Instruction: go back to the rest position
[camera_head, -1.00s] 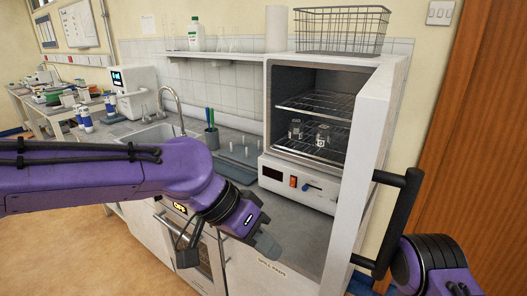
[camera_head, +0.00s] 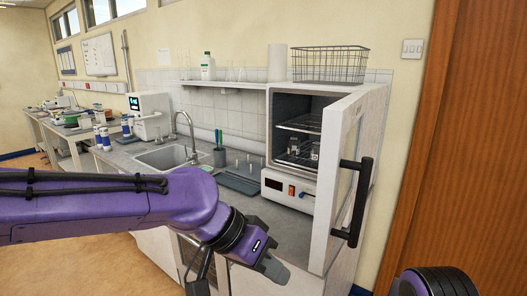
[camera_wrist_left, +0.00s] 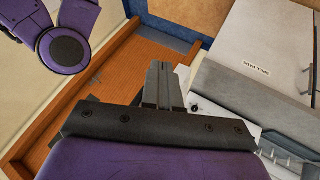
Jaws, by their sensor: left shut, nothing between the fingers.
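My left gripper (camera_head: 276,268) is in front of the counter, low at the middle of the head view, angled down and to the right. In the left wrist view its fingers (camera_wrist_left: 163,84) are together with nothing between them. My right arm (camera_head: 437,284) shows only in part at the bottom right of the head view. Its gripper is out of the frame. In the left wrist view a purple part of my other arm (camera_wrist_left: 65,48) shows at the top left.
The oven (camera_head: 292,187) stands with its door (camera_head: 340,190) open toward me, black handle (camera_head: 352,203) outward. Glass jars (camera_head: 294,147) are on its shelf. A wooden door (camera_head: 450,130) is at the right.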

